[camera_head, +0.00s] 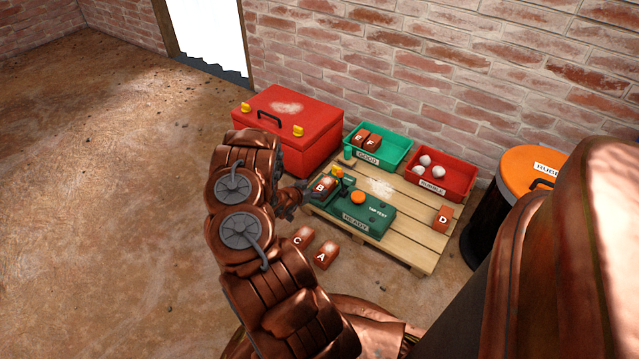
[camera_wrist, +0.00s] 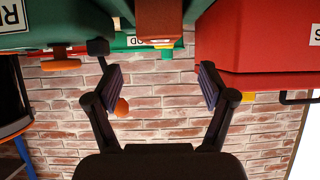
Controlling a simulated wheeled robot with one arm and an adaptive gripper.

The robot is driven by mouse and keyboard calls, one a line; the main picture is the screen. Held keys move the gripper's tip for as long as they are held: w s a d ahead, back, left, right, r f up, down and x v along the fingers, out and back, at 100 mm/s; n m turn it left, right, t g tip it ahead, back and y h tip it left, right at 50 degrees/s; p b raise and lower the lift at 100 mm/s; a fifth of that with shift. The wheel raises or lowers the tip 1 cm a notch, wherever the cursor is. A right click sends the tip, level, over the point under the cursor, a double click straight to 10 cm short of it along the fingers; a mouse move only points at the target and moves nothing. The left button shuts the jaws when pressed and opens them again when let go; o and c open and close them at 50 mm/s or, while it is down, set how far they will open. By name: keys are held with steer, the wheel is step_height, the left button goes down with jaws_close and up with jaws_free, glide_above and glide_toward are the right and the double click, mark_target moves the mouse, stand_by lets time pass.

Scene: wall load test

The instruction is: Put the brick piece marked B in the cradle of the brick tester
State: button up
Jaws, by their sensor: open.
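The brick piece marked B (camera_head: 323,185) is at the left end of the green brick tester (camera_head: 375,217), where the cradle seems to be. The cradle itself is mostly hidden, so I cannot tell how fully the piece sits in it. My gripper (camera_head: 301,192) is just left of the brick. In the wrist view, which looks upside down, my gripper (camera_wrist: 162,85) is open with nothing between its fingers. An orange-brown brick piece (camera_wrist: 157,18), seemingly B, is ahead of the fingers at the top edge, beside the tester (camera_wrist: 50,22). The tester has a READY label and an orange knob.
The tester stands on a wooden pallet (camera_head: 418,243). Brick D (camera_head: 443,218) is on the pallet; bricks C (camera_head: 298,239) and A (camera_head: 325,255) are on the floor. Behind are a red toolbox (camera_head: 318,132), a green GOOD bin (camera_head: 397,152) and a red RUBBLE bin (camera_head: 459,178).

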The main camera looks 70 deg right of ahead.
steer(key=w+a+r+n+t+y, duration=0.25)
steer(key=w+a+r+t, duration=0.2)
steer(key=w+a, duration=0.7)
steer(key=w+a+r+n+t+y, duration=0.25)
steer(key=w+a+r, duration=0.4)
steer(key=w, duration=0.75)
steer(key=w+a+r+n+t+y, duration=0.1)
steer(key=w+a+r+n+y, duration=0.15)
steer(key=a, duration=0.55)
steer(key=w+a+r+n+t+y, duration=0.1)
steer(key=a+r+y, duration=0.1)
steer(key=a+r, duration=0.35)
steer(key=w+a+r+n+y, duration=0.1)
steer(key=w+a+r+y, duration=0.1)
steer(key=a, duration=0.8)
steer(key=s+a+r+n+g+y, duration=0.2)
steer(key=s+a+r+n, duration=0.3)
steer(key=s+a, duration=0.4)
steer(key=s+a+r+n+g+y, duration=0.2)
steer(key=s+a+r, duration=0.4)
steer(key=a, duration=0.4)
steer(key=s+r+n+g+h, duration=0.1)
steer(key=s+r+n+g, duration=0.1)
steer(key=s, duration=1.2)
steer(key=s+d+r+n+g+h, duration=0.1)
steer(key=s+r+g, duration=0.3)
steer(key=s, duration=1)
steer(key=shift+d+r+n+h+p, duration=0.3)
steer(key=shift+r+n+h, duration=0.15)
steer(key=shift+h, duration=0.3)
